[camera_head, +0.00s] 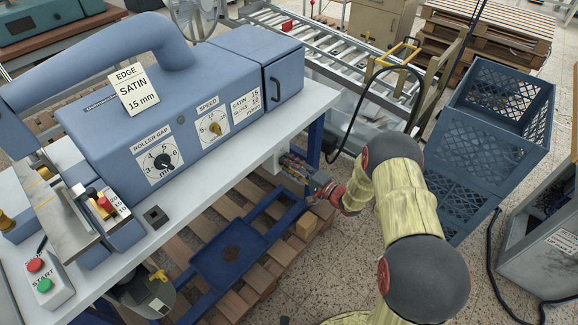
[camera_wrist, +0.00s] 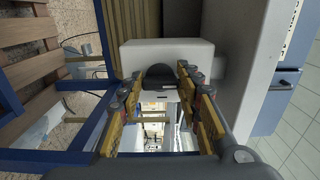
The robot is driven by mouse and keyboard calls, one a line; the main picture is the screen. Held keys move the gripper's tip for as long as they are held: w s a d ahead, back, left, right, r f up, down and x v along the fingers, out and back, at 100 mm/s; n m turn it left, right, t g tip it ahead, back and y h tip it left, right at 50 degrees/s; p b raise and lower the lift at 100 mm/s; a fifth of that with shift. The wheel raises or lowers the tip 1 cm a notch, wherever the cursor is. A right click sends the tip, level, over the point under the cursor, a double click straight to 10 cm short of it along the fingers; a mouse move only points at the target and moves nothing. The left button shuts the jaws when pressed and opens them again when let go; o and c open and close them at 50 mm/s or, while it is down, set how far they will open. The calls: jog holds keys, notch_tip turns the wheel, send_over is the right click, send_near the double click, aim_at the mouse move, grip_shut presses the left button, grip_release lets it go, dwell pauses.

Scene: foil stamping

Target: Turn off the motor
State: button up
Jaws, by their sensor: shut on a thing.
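A white box (camera_wrist: 165,54) with a dark rounded knob (camera_wrist: 159,72) is in the wrist view, under the bench edge. My gripper (camera_wrist: 161,77) is shut on the dark knob, one finger on each side of it; whether the knob is turned cannot be told. In the head view my gripper (camera_head: 294,164) reaches in below the bench front beside a blue leg, and the knob is hidden there. A grey motor-like drum (camera_head: 145,296) sits under the bench at lower left. A white button box (camera_head: 47,283) marked START, with a red and a green button, stands on the bench.
The blue machine (camera_head: 180,105) with dials stands on the white bench (camera_head: 230,165). A blue frame (camera_head: 228,258) and wooden pallet slats lie below. Blue crates (camera_head: 490,135) stand at right, with a black cable (camera_head: 493,255) on the floor. A roller conveyor (camera_head: 300,35) is behind.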

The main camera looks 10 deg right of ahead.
jog(key=shift+f, duration=0.1)
jog(key=o, duration=1.1)
jog(key=shift+o, duration=0.3)
jog(key=v, duration=1.2)
